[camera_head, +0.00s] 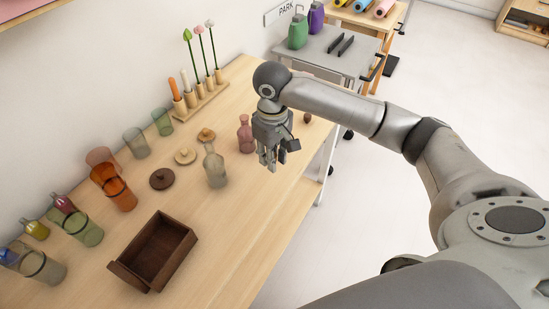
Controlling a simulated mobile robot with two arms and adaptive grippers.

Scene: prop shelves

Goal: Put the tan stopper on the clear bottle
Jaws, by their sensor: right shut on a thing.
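The clear bottle (215,170) stands upright on the wooden table, its narrow neck pointing up. My right gripper (272,165) is above the table, to the right of the bottle and apart from it. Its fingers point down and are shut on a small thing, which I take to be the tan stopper. My left gripper is not in view.
A pink bottle (245,136) stands just left of my right gripper. Round lids, one dark (163,180) and one tan (185,156), lie left of the clear bottle. An open dark box (184,250) sits in front. Several coloured glasses line the wall side.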

